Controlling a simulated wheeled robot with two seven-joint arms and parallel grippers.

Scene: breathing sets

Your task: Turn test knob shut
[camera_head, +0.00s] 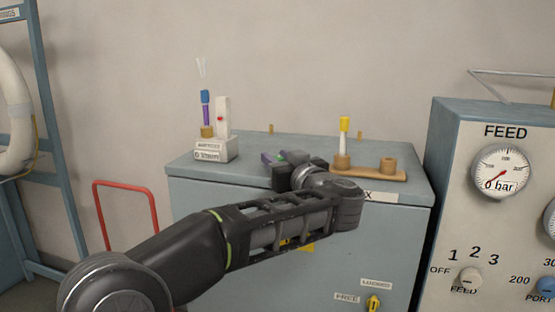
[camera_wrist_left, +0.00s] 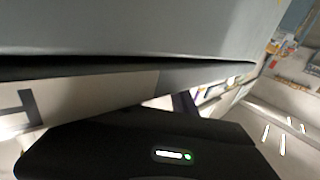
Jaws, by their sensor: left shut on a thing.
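No knob labelled test can be read in these views. My left gripper (camera_head: 280,160) is low over the top of the grey-blue cabinet (camera_head: 235,165), between a small white device and a wooden rack. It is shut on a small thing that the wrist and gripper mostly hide. In the left wrist view, a dark part of my gripper (camera_wrist_left: 150,150) fills the bottom, and the thing held cannot be made out. My right gripper is not in view.
The white device (camera_head: 215,150) holds a blue-purple tube (camera_head: 205,105). The wooden rack (camera_head: 375,174) holds a yellow-topped tube (camera_head: 344,125). A yellow LOCKED/FREE knob (camera_head: 373,304) is on the cabinet front.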

